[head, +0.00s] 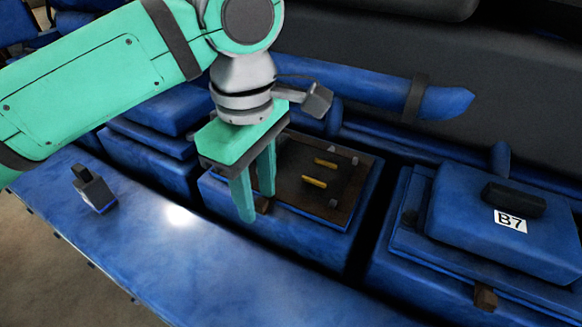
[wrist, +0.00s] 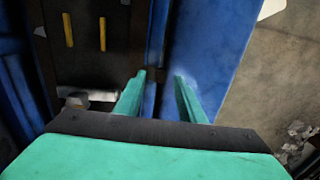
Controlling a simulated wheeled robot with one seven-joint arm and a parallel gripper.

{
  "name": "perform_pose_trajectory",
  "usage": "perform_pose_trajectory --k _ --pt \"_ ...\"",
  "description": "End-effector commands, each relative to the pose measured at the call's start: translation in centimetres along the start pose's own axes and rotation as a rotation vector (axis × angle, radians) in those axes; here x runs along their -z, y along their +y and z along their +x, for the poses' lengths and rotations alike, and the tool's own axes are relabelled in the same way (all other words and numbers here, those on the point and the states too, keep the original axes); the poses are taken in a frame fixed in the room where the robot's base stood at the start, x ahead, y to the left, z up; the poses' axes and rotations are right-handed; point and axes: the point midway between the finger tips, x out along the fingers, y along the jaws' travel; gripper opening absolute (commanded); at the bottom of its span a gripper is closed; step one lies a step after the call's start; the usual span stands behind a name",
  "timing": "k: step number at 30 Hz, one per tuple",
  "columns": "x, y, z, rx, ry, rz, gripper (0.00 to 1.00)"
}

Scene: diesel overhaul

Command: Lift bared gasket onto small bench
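The opened engine head (head: 345,222) in the middle shows a dark brown flat top (head: 335,195) with two yellow rods; it also shows in the wrist view (wrist: 85,65). The gasket seems to be this thin dark layer, but I cannot clearly tell it from the surface under it. A small brown tab (head: 262,206) juts from its front edge. My gripper (head: 255,206) points down at that front edge, fingers apart, near the tab. In the wrist view my gripper (wrist: 160,76) also has a gap between its fingers. I cannot tell whether it touches the tab. I see no small bench.
A closed blue cover marked B7 (head: 535,235) sits to the right, with a similar brown tab in front. A small dark block with a handle (head: 95,192) stands on the blue ledge (head: 160,250) at left. Blue pipes (head: 370,95) run behind. The ledge's front is mostly clear.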

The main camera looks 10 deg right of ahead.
Motion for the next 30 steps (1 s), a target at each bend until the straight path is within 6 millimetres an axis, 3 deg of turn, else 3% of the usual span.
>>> perform_pose_trajectory --k 4,9,22,30 --pt "0.0 0.0 0.0 0.000 0.000 0.001 0.36" --pt "-0.1 0.1 0.0 0.000 0.000 0.002 0.00" --pt "-0.1 0.1 -0.5 -0.001 0.001 0.002 0.00" --pt "-0.3 -0.1 -3.6 -0.002 0.000 0.001 0.00"
